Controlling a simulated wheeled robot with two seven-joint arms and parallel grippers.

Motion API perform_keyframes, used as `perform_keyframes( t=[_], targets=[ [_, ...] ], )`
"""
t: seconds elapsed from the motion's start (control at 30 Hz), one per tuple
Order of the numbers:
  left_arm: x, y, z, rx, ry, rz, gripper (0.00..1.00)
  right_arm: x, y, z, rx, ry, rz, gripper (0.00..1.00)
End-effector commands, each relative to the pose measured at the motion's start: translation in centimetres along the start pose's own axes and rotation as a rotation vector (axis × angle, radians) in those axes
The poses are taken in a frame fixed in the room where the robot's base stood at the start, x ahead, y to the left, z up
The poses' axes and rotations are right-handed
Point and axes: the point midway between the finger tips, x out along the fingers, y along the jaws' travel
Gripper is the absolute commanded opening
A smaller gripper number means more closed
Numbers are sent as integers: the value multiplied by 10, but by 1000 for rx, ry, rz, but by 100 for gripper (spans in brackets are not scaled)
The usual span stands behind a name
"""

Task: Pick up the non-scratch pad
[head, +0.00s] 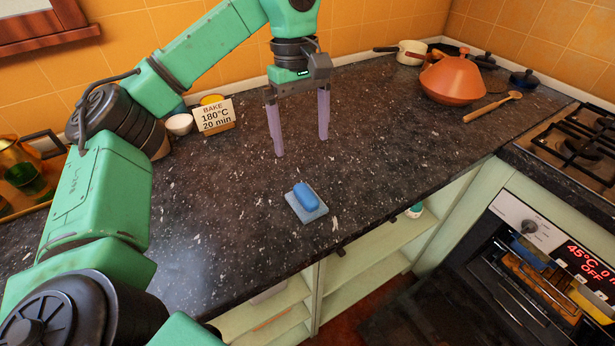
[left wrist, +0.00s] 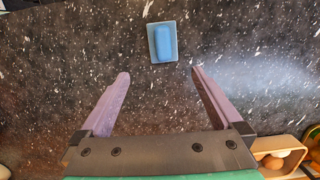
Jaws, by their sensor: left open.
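The non-scratch pad (head: 306,204) is a light blue-grey flat pad with a darker blue raised grip on top. It lies flat on the dark speckled counter near its front edge. It also shows in the left wrist view (left wrist: 153,49), ahead of the fingertips. My left gripper (head: 301,147) points down over the counter, behind the pad in the head view. Its two purple fingers are wide apart and nothing is between them; they also show in the left wrist view (left wrist: 160,73). The pad is apart from the fingers. My right gripper is not in view.
The counter (head: 380,165) is clear around the pad. A sign (head: 214,116) and a white bowl (head: 180,124) stand at the back left. An orange tagine (head: 452,80), a wooden spoon (head: 492,107) and pans are at the back right. An oven (head: 560,260) is at the right.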

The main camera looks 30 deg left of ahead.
Motion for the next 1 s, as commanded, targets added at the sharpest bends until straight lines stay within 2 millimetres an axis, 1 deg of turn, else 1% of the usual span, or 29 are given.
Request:
perform_keyframes(
  t=[0.03, 0.1, 0.13, 0.2, 0.3, 0.37, 0.43, 0.53, 0.6, 0.7, 0.8, 0.93, 0.97, 1.0],
  targets=[
    [14, -1, 0, 3, 0, -5, 100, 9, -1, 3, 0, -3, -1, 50],
    [31, 0, 0, 2, -3, -5, 100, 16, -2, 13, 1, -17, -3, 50],
    [36, -1, 0, 1, -3, -6, 100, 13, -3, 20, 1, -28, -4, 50],
    [53, -1, 0, -1, -3, -6, 100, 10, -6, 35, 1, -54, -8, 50],
    [74, 0, 1, 0, -3, -3, 100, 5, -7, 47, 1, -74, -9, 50],
    [83, 0, 1, 0, -4, -2, 100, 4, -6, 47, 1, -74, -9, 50],
    [91, 1, 1, 0, -4, -1, 100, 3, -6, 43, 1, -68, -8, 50],
    [106, 2, 1, -1, -6, -2, 100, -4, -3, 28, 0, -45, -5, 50],
    [119, 4, 1, -1, -6, -3, 100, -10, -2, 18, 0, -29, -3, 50],
    [137, 4, 0, -1, -6, -1, 100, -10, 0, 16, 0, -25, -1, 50],
    [141, 5, 0, -1, -5, 3, 100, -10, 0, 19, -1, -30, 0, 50],
    [142, 5, 0, -1, -5, 3, 100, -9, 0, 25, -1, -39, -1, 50],
    [142, 5, 0, -1, -5, 3, 88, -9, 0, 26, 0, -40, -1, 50],
    [141, 5, 0, -1, -5, 3, 73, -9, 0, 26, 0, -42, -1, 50]
  ],
)
